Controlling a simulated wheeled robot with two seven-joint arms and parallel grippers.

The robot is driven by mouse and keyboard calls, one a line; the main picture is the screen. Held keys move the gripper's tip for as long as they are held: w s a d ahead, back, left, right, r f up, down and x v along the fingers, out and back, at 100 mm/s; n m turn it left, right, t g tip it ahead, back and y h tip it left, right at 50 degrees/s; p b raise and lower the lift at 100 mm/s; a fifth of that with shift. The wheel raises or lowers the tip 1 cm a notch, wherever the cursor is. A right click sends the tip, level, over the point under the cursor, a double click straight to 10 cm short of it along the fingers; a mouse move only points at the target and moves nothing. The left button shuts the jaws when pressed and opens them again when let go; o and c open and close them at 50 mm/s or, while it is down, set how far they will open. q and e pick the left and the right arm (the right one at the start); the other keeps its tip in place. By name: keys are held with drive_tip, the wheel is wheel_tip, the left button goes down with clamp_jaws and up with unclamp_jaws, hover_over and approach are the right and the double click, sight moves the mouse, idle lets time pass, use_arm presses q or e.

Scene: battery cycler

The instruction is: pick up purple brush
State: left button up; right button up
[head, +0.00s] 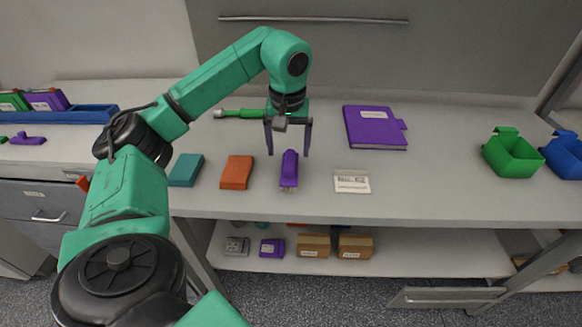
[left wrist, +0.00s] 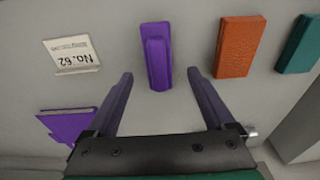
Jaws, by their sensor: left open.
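The purple brush (head: 289,170) lies on the bench top near its front edge, between an orange block and a white label card. It also shows in the left wrist view (left wrist: 157,58), upper middle, just beyond the fingertips. My left gripper (head: 288,150) is open and empty above the bench, over the far end of the brush. In the left wrist view its two fingers (left wrist: 162,75) are spread wide, with the brush lined up with the gap between them. The brush is not seen touching either finger. My right gripper is not in view.
The orange block (head: 237,172) and teal block (head: 186,169) lie left of the brush. The label card (head: 352,182) and purple notebook (head: 376,128) lie right. A green-handled tool (head: 240,113) lies behind. Green (head: 512,158) and blue bins stand at the far right.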

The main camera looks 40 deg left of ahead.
use_arm(q)
drive_tip(key=f, duration=0.2)
drive_tip(key=f+p, duration=0.1)
drive_tip(key=f, duration=0.1)
drive_tip(key=w+f, duration=0.1)
drive_tip(key=f, duration=0.1)
drive_tip(key=shift+a+f, duration=0.1)
drive_tip(key=shift+a, duration=0.1)
drive_tip(key=shift+f, duration=0.2)
clamp_jaws()
wheel_tip(320, 180, up, 11)
drive_tip(key=shift+w+r, duration=0.1)
drive_tip(key=shift+w, duration=0.05)
wheel_tip(320, 180, up, 8)
drive_tip(key=p, duration=0.5)
hover_over(290, 160)
drive_tip(key=shift+a+r+p, duration=0.15)
drive_tip(key=shift+r+p, duration=0.2)
drive_tip(key=shift+r, duration=0.2)
drive_tip(key=shift+w, duration=0.1)
